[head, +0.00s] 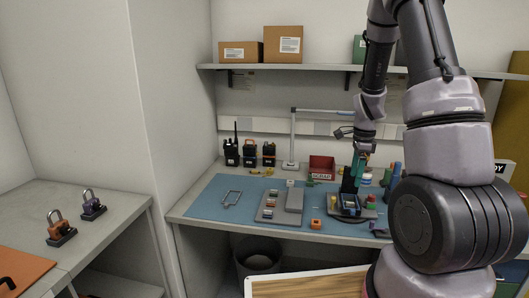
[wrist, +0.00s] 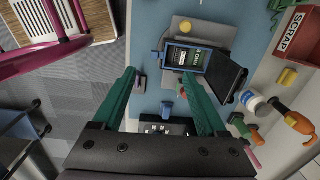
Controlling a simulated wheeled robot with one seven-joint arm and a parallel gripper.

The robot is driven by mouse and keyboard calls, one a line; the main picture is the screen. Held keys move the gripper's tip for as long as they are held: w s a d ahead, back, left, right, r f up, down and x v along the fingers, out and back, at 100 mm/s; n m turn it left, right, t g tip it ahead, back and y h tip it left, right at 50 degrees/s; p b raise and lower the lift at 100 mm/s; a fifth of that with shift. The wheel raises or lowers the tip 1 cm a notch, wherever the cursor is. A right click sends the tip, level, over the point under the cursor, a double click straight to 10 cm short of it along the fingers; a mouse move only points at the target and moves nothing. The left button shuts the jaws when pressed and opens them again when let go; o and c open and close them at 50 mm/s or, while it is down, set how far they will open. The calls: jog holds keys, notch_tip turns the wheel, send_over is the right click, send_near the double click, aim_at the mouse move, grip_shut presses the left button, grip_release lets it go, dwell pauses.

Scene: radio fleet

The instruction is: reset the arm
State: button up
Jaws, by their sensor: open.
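My arm reaches from the right of the head view over the bench, bent with its wrist pointing down. My gripper (head: 358,165) hangs above the back right of the blue mat (head: 205,205), over a small dark device (head: 347,207). In the wrist view my gripper (wrist: 160,76) shows two teal fingers spread wide with nothing held between them. A device with a lit screen (wrist: 187,57) and a black panel (wrist: 222,75) lies beyond the fingertips. I cannot tell the exact gap between fingertips and device.
A red scrap bin (head: 322,168) stands behind the mat. Several black radios (head: 250,154) stand at the back left. A grey tray (head: 268,207) lies mid-mat. A lamp (head: 292,140) and a shelf with boxes (head: 283,44) are behind. Padlocks (head: 60,228) sit on the left counter.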

jog(key=s+a+r+n+t+y, duration=0.15)
jog(key=s+a+r+n, duration=0.25)
jog(key=r, duration=0.6)
jog(key=s+a+r+n+t, duration=0.2)
jog(key=s+a+r+n, duration=0.15)
jog(key=r, duration=0.65)
jog(key=s+a+r+n+t, duration=0.1)
jog(key=s+a+r+n, duration=0.1)
jog(key=s+r+n, duration=0.2)
jog(key=s+a+r+n+t, duration=0.2)
jog(key=s+r+n, duration=0.3)
jog(key=s, duration=0.4)
jog(key=shift+a+r, duration=0.35)
jog(key=shift+a, duration=0.4)
jog(key=shift+w, duration=0.1)
